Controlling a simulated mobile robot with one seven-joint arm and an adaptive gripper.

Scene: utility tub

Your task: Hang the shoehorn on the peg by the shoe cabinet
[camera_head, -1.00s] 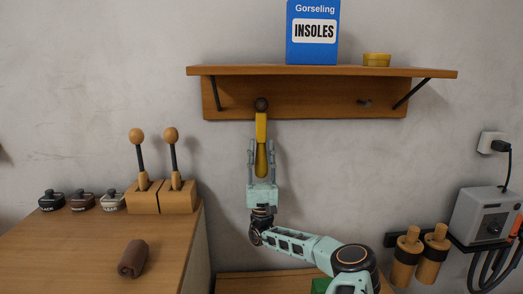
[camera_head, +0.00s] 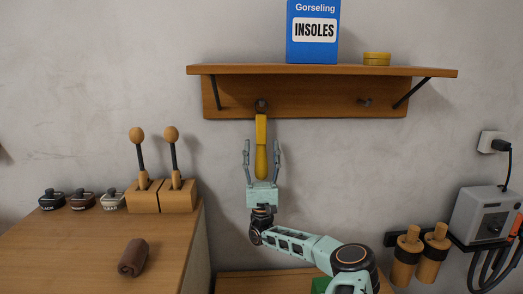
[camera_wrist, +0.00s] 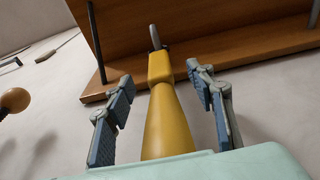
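The yellow shoehorn (camera_head: 261,134) hangs upright below the left peg (camera_head: 261,103) on the shelf's backboard. Its top end meets the peg, and a dark ring shows there; the exact fit of ring and peg is too small to tell. My gripper (camera_head: 261,147) is open, pointing up, with one finger on each side of the shoehorn's lower part. In the wrist view the shoehorn (camera_wrist: 165,110) runs up between the spread fingers of my gripper (camera_wrist: 160,90), with a gap on both sides.
The wooden shelf (camera_head: 330,71) carries a blue insoles box (camera_head: 313,32) and a yellow tin (camera_head: 376,58). A second peg (camera_head: 365,102) at right is bare. The cabinet at left (camera_head: 75,250) holds small jars, two knobbed wooden blocks and a brown roll (camera_head: 132,258).

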